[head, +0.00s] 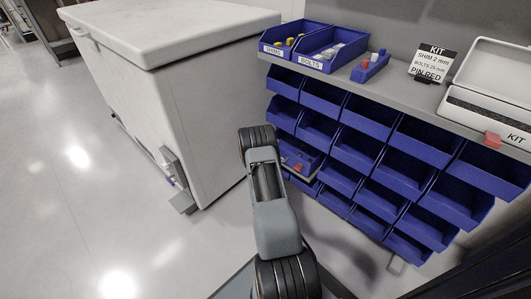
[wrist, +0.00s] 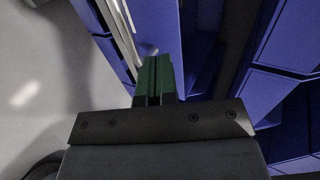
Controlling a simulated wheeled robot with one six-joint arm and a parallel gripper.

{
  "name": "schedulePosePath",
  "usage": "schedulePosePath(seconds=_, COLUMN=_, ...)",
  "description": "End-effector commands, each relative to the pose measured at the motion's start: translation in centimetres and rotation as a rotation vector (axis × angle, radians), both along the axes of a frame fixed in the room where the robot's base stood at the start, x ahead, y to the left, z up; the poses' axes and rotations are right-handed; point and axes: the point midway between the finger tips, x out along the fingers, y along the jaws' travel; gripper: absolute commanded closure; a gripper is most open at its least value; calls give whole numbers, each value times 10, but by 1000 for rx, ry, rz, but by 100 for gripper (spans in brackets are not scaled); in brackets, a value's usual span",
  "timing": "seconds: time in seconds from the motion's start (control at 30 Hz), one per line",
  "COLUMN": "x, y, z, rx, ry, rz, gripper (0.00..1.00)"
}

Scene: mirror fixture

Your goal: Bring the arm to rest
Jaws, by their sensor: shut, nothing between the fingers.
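My arm rises from the bottom of the head view and reaches forward toward the bin rack; its end is hidden behind the arm link there. In the wrist view my gripper (wrist: 153,78) shows two green-tipped fingers side by side, shut, with nothing between them. The fingers point toward blue bins (wrist: 195,40) of the rack, close by. I cannot tell whether they touch a bin. A pale upright edge (wrist: 122,35) runs just left of the fingertips.
The rack of blue bins (head: 361,153) fills the right. Its shelf (head: 400,97) carries labelled bins (head: 326,50), a kit sign (head: 434,63) and an open white kit box (head: 495,75). A large white chest (head: 190,100) stands left. Floor (head: 80,210) is clear at left.

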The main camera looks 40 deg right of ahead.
Motion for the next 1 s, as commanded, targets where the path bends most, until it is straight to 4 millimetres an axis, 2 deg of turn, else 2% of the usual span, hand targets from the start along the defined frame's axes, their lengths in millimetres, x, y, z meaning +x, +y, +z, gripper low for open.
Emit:
schedulePosePath(seconds=0.03, x=0, y=10, z=13, rx=-1, ry=0, rz=4, gripper=100)
schedulePosePath(seconds=0.2, x=-3, y=38, z=28, rx=0, ry=0, rz=1, gripper=100)
schedulePosePath(seconds=0.4, x=-5, y=61, z=39, rx=-1, ry=0, rz=-1, gripper=100)
schedulePosePath(seconds=0.8, x=-6, y=72, z=48, rx=0, ry=-10, rz=-9, gripper=100)
schedulePosePath(seconds=0.87, x=-5, y=74, z=60, rx=4, ry=-37, rz=-28, gripper=100)
schedulePosePath(seconds=0.97, x=-4, y=83, z=101, rx=23, ry=-145, rz=-109, gripper=100)
schedulePosePath(seconds=1.0, x=-4, y=88, z=125, rx=35, ry=-211, rz=-158, gripper=100)
